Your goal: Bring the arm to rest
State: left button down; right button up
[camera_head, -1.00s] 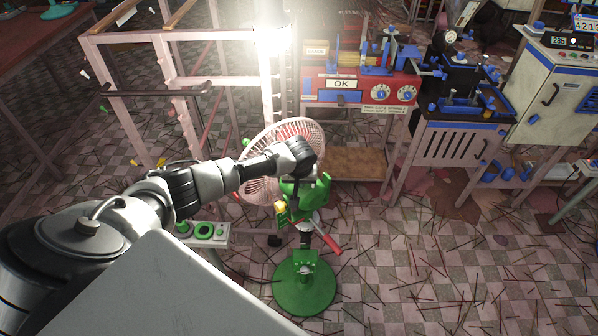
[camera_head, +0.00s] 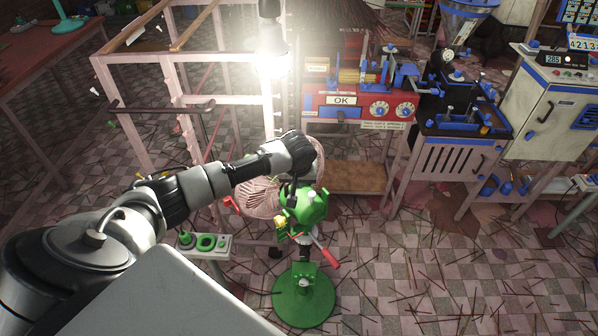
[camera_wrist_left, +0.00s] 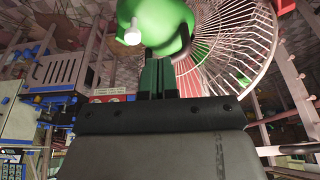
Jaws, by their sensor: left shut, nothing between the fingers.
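My left arm (camera_head: 175,200) reaches in from the left in the head view, bent down at the wrist. My left gripper (camera_head: 291,200) points down beside the green motor housing (camera_head: 312,208) of a standing fan. Its fingers look closed together and empty in the left wrist view (camera_wrist_left: 158,80), with the green housing (camera_wrist_left: 165,20) just beyond the tips. I cannot tell whether they touch it. The fan's round wire cage (camera_head: 262,190) is behind the gripper and partly hidden by it. The fan stands on a round green base (camera_head: 304,296). My right gripper is not in view.
A control box with green buttons (camera_head: 204,243) sits left of the fan. A pink metal frame (camera_head: 185,100) and a bright lamp (camera_head: 271,55) stand behind. A red machine marked OK (camera_head: 343,101) and a white cabinet (camera_head: 548,105) are at the back. Sticks litter the open floor at right.

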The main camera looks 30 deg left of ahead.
pick_arm(q)
jog(key=s+d+f+m+h, duration=0.25)
jog(key=s+d+m, duration=0.35)
jog(key=s+d, duration=0.85)
jog(key=s+r+m, duration=0.1)
jog(key=s+r, duration=0.1)
jog(key=s, duration=0.6)
jog(key=s+r+m, duration=0.1)
jog(key=s+r, duration=0.2)
jog(key=s, duration=0.6)
notch_tip(320, 180, down, 30)
jog(key=b, duration=0.4)
jog(key=s+a+f+g+b, duration=0.2)
jog(key=s+a+f, duration=0.1)
jog(key=s+f, duration=1.3)
notch_tip(320, 180, down, 2)
jog(key=shift+s+a+f+m+y, duration=0.15)
jog(key=shift+a+f+m+y, duration=0.1)
jog(key=shift+m+y, duration=0.1)
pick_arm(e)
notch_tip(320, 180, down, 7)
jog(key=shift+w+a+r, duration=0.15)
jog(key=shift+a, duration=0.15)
